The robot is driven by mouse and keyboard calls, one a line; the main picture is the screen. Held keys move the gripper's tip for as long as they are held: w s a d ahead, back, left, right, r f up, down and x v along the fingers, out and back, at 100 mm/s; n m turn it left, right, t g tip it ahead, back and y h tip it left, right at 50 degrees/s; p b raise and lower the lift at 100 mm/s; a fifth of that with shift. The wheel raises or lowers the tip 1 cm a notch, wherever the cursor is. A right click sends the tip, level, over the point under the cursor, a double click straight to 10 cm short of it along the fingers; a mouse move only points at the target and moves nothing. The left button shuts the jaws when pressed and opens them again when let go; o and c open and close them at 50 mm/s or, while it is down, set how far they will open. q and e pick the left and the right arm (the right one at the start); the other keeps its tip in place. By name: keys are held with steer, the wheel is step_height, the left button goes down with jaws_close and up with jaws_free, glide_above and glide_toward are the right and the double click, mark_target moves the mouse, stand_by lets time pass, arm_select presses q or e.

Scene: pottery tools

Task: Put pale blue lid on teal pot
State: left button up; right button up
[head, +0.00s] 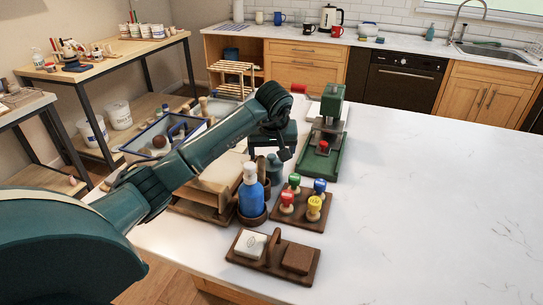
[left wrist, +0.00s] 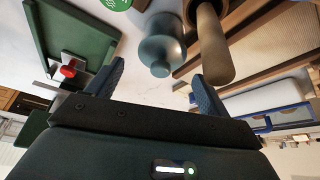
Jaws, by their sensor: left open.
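A small teal vessel with a narrow top (head: 274,170) stands beside a blue bottle, partly under my left gripper (head: 276,151). In the left wrist view the teal vessel (left wrist: 158,42) shows a rounded body and a knob-like end, between and beyond the fingers of my left gripper (left wrist: 156,88). I cannot tell whether it is the teal pot. The fingers are spread and nothing is between their tips. I cannot make out a pale blue lid for certain in either view. My right gripper is out of view.
A blue bottle with a white top (head: 250,194), a rack of coloured stamps (head: 312,217) and a wooden holder (head: 269,271) stand close by. A green press (head: 322,150) is behind. A brown cylinder (left wrist: 212,45) stands near one finger. The worktop's right side (head: 430,200) is clear.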

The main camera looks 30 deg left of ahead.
arm_select(q)
steer(key=v, duration=1)
steer(key=shift+b, duration=0.45)
steer(key=shift+s+a+f, duration=0.1)
